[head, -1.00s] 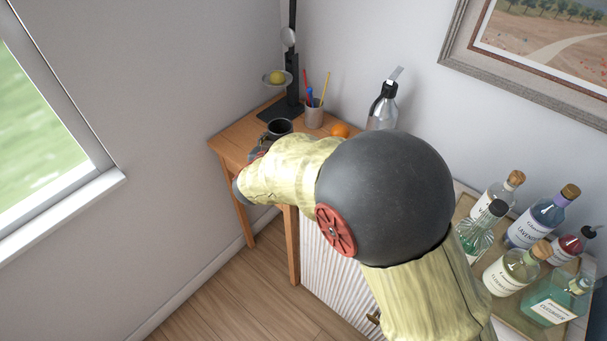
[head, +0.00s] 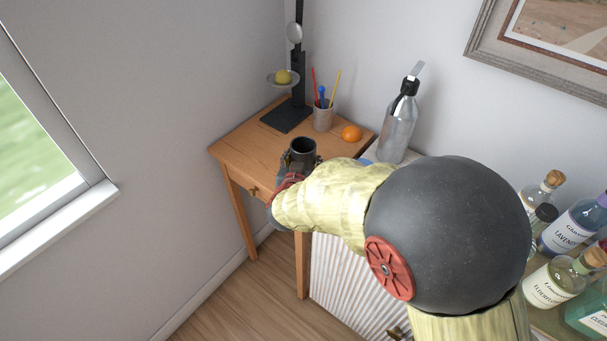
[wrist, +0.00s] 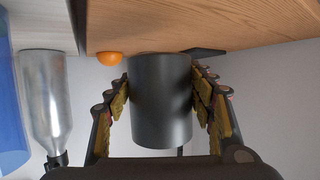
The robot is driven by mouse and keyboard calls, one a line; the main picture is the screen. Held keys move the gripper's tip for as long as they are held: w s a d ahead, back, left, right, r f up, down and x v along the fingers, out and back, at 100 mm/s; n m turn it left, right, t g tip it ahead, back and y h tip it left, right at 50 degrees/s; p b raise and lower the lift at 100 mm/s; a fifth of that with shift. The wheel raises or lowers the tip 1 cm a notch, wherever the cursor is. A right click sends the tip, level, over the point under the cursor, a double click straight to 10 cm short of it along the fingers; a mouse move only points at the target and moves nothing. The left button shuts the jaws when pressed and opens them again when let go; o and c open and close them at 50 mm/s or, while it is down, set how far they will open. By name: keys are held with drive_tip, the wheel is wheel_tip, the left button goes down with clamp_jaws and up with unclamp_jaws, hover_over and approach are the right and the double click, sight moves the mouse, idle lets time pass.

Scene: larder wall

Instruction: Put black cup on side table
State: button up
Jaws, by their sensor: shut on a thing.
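The black cup (head: 303,150) is upright in the head view, at the front right part of the wooden side table (head: 243,142). My gripper (head: 297,162) is shut on it from the front, mostly hidden behind my arm. In the wrist view the cup (wrist: 160,100) fills the space between the two finger pads of my gripper (wrist: 160,105). The side table (wrist: 200,22) shows along the top of that view. I cannot tell whether the cup's base touches the tabletop.
An orange (head: 351,133), a pencil cup (head: 323,118) and a black stand (head: 286,117) with a lemon dish occupy the table's back and right. A silver bottle (head: 397,128) stands just right. Bottles (head: 553,283) crowd the far right. The table's left part is clear.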

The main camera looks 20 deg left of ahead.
drive_tip(key=shift+f+b, duration=1)
drive_tip(key=shift+f, duration=1.2)
drive_tip(key=shift+f, duration=0.15)
drive_tip(key=o, duration=1.4)
drive_tip(key=shift+f, duration=0.1)
drive_tip(key=shift+r, duration=0.25)
drive_tip(key=p+v, duration=0.4)
drive_tip(key=v, duration=0.8)
drive_tip(key=shift+s+f, duration=0.1)
drive_tip(key=shift+f, duration=0.05)
